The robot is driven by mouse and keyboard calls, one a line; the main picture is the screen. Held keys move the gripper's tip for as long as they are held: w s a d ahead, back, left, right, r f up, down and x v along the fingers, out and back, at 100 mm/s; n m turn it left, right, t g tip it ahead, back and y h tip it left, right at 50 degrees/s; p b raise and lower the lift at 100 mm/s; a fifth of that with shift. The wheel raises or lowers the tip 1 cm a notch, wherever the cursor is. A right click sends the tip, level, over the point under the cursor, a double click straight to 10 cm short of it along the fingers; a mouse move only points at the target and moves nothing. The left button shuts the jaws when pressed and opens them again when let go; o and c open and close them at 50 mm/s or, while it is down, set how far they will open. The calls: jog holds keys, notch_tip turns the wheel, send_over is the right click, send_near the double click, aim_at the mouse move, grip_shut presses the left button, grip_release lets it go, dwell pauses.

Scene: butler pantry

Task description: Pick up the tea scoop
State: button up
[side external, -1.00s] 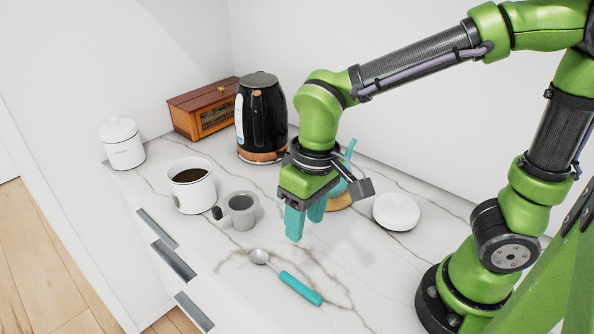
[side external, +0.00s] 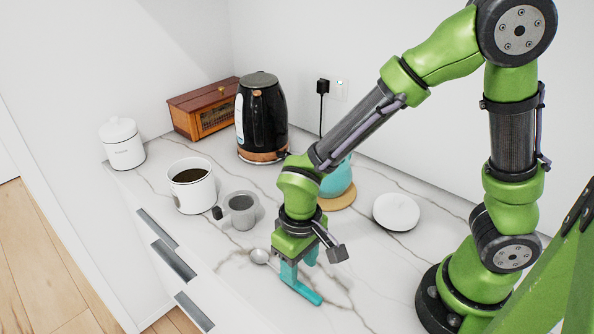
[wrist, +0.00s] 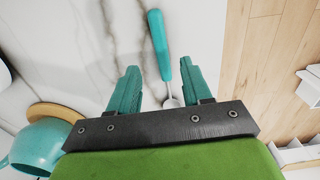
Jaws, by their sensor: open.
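The tea scoop lies on the marble counter, with a round metal bowl (side external: 260,256) and a teal handle (side external: 307,293). My gripper (side external: 299,268) is open and points down over the scoop, partly hiding its middle in the side view. In the wrist view the teal handle (wrist: 158,42) runs between my two teal fingers (wrist: 159,70), with a gap on both sides. The metal neck shows below the handle there, and the bowl is mostly hidden by the gripper's dark bar. I cannot tell how high the fingertips are above the counter.
A grey cup (side external: 240,209) and a white mug (side external: 191,190) stand left of my gripper. A teal teapot (side external: 338,181) on a wooden coaster, a white round object (side external: 397,212) and a black kettle (side external: 261,119) are behind. The counter's front edge is close to the scoop.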

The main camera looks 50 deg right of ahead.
aim_at(299, 284)
notch_tip(299, 284, down, 5)
jog(key=shift+a+r, duration=0.1)
jog(key=shift+a, duration=0.05)
grip_shut()
